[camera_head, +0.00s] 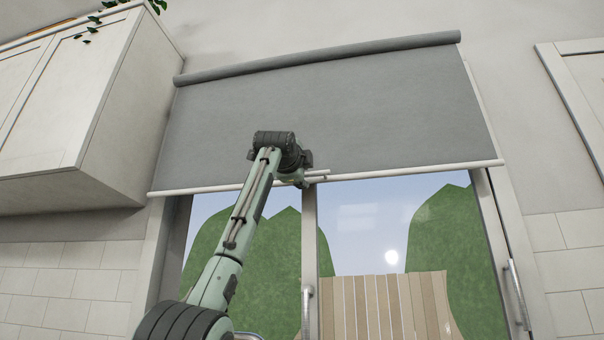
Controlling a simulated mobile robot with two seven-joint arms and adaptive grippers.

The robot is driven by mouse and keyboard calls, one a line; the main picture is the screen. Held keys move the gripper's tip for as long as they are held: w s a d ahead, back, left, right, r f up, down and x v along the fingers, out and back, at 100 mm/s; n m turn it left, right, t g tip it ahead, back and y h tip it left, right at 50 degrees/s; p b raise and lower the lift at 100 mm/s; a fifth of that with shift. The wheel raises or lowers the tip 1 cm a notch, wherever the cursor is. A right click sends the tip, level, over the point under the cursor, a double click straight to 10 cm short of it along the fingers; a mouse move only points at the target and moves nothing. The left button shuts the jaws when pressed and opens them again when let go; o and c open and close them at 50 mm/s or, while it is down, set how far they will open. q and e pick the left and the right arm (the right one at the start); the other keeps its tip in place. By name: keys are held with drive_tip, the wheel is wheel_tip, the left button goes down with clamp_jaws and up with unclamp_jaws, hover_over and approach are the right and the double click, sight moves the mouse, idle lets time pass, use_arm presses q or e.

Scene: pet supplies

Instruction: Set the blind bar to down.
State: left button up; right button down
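The grey roller blind (340,110) hangs part-way over the window and covers its upper part. The white blind bar (420,170) runs along its lower edge, slightly tilted in the picture. My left gripper (316,177) is at the bar near its middle, at the end of my green arm, which reaches up from the lower left. The gripper's wrist hides the fingers in part, so I cannot tell whether they close around the bar or only lie beside it. My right gripper is not in view.
A white wall cabinet (75,115) stands close on the left, with a plant (105,12) above it. Below the bar, the window glass (370,235) is uncovered. Window handles (518,292) stick out at the middle and right frames. Another white panel is at the right edge.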

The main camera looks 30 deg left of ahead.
use_arm(q)
drive_tip(key=shift+c, duration=0.4)
clamp_jaws()
drive_tip(key=shift+f, duration=0.15)
